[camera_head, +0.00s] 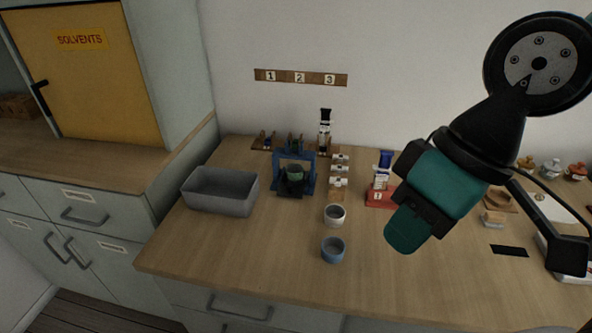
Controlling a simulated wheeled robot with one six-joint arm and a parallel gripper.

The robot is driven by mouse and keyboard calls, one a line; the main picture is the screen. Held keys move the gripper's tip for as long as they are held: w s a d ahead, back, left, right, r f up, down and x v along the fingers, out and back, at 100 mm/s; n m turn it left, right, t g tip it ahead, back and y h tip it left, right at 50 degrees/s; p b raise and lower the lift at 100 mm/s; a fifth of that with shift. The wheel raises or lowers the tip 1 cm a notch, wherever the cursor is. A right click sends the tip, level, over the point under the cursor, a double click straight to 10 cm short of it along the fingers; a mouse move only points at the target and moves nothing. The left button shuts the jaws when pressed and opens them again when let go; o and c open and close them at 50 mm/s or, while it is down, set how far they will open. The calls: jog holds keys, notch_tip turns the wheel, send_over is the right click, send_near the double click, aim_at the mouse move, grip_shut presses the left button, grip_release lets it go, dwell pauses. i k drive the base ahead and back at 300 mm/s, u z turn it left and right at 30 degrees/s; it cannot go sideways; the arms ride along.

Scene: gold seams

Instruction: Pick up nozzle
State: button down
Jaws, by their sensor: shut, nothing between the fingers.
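I cannot tell for sure which thing is the nozzle. Several small white pieces (340,169) stand in a short column at the back middle of the table, too small to make out clearly. My gripper (407,231), teal and black, hangs above the right half of the table, pointing down and left. It looks shut and holds nothing. It is in front of and to the right of the small white pieces, apart from them. It hides part of the table behind it.
A grey bin (220,190) stands on the wooden table (250,255) at left. Near the middle are a blue fixture with a dark pot (294,173), a white cup (334,214), a blue cup (333,249) and a red holder (378,198). The front left table is clear.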

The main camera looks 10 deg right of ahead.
aim_at(338, 181)
jog(key=u, duration=0.55)
jog(key=k, duration=1.25)
jog(key=u, duration=0.85)
jog(key=i, duration=1.5)
jog(key=z, duration=1.15)
jog(key=i, duration=0.5)
jog(key=z, duration=0.5)
